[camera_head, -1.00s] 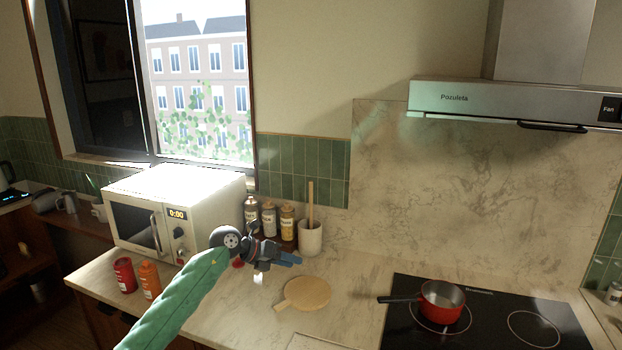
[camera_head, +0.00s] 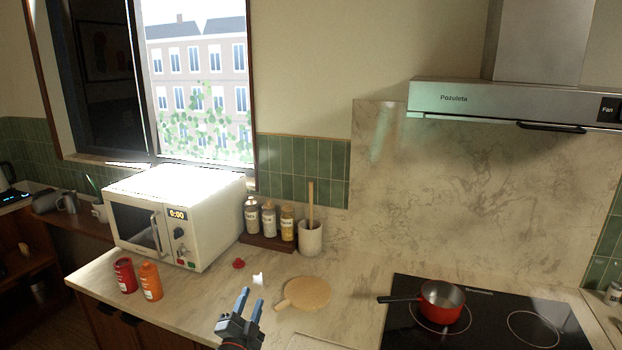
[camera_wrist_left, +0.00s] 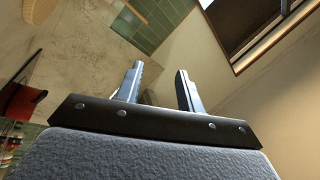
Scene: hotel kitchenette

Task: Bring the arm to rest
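My left gripper (camera_head: 249,305) shows at the bottom of the head view, in front of the counter and left of the round wooden board. Its two blue-grey fingers point up and stand apart with nothing between them. In the left wrist view the same gripper (camera_wrist_left: 160,85) has its fingers spread, with wall, tiles and window frame behind. Most of my left arm is out of the head view. My right gripper is not in view.
The counter (camera_head: 205,290) holds a white microwave (camera_head: 195,225), red bottle (camera_head: 124,276), orange bottle (camera_head: 150,281), jars (camera_head: 269,220), utensil crock (camera_head: 310,239) and wooden board (camera_head: 305,293). A red pot (camera_head: 440,305) stands on the black cooktop (camera_head: 510,300).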

